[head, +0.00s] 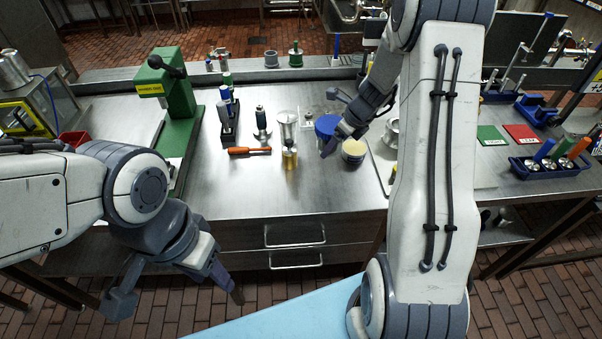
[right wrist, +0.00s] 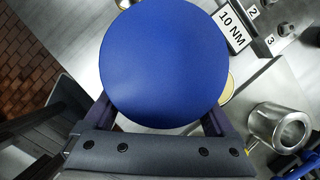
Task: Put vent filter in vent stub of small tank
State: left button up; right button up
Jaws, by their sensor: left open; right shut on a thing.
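My right gripper (head: 333,123) is shut on a blue round-topped thing (head: 326,126) above the middle of the steel bench. The blue top fills much of the right wrist view (right wrist: 163,65), between the two fingers. I cannot tell if this is the vent filter. A silver canister (head: 287,127) stands to its left; I cannot tell if it is the small tank, and no vent stub can be made out. A cream-topped round container (head: 354,150) is just right of the blue thing. My left gripper (head: 168,287) is open and empty, low in front of the bench.
A green press (head: 178,100) stands at the bench's left. A hollow metal cylinder (right wrist: 275,127) is at right in the wrist view. The bench's front strip (head: 250,195) is clear.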

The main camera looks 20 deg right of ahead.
jog(key=b, duration=0.2)
send_over(303, 182)
jog(key=s, duration=0.1)
jog(key=f, duration=0.5)
jog(key=shift+d+f, duration=0.2)
jog(key=shift+d, duration=0.1)
jog(key=shift+s+f+b, duration=0.1)
jog(key=shift+f+b, duration=1.15)
jog(key=shift+f, duration=0.7)
jog(key=shift+f, duration=0.1)
jog(key=o, duration=1.4)
jog(key=shift+o, duration=0.2)
